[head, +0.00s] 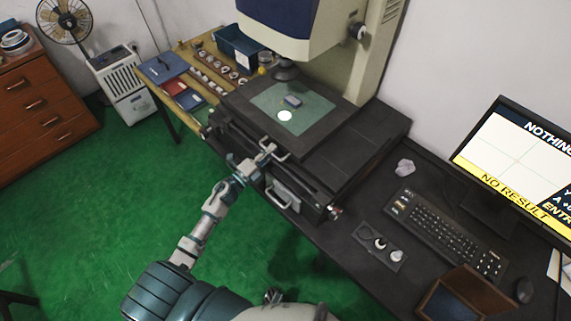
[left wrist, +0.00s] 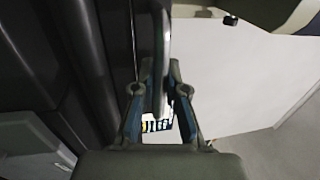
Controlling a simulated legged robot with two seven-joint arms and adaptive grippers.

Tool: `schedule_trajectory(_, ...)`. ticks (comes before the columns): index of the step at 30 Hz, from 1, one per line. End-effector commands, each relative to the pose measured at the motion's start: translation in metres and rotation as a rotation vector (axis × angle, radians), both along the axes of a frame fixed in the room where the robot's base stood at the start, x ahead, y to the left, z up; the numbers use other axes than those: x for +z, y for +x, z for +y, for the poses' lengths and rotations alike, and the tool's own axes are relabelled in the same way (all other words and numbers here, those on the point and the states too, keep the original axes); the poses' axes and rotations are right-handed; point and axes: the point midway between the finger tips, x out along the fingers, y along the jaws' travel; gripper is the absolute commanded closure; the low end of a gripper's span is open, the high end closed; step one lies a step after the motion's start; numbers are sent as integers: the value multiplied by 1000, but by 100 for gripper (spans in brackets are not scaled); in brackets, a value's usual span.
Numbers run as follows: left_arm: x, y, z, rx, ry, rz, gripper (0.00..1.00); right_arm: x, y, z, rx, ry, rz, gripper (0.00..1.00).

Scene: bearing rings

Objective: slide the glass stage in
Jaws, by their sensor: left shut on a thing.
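The glass stage (head: 313,116) is a pale green pane in a dark frame on the measuring machine, under its head. A small grey block (head: 292,100) lies on the glass, beside a bright round light spot. A metal handle (head: 284,157) sticks out from the front edge of the stage. My left gripper (head: 266,152) is at this handle and shut on it. In the left wrist view the fingers (left wrist: 160,88) close on both sides of the upright-looking handle bar (left wrist: 160,45). My right gripper is not in view.
A second handle (head: 280,200) sits lower on the machine's front. A keyboard (head: 437,224), a small tray with round parts (head: 379,245) and a monitor (head: 520,150) are at the right. A wooden bench (head: 195,62) with rings and a blue bin (head: 238,48) stands behind left.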

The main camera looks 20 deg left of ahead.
Motion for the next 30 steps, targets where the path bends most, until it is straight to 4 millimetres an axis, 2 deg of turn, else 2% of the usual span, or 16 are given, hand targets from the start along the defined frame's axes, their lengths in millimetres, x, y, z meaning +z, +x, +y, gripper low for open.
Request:
schedule_trajectory(1,-6,3,10,4,4,8,100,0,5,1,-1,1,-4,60)
schedule_trajectory(3,-6,7,21,4,3,8,100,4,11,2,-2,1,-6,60)
schedule_trajectory(9,-6,13,39,3,2,9,100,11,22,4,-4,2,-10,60)
schedule_trajectory(24,-6,16,46,4,1,11,100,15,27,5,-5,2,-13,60)
schedule_trajectory(25,-6,16,46,4,1,11,86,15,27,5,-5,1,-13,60)
schedule_trajectory(26,-6,16,46,4,1,10,78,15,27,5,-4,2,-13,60)
schedule_trajectory(30,-5,16,45,2,1,8,77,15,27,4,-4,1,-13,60)
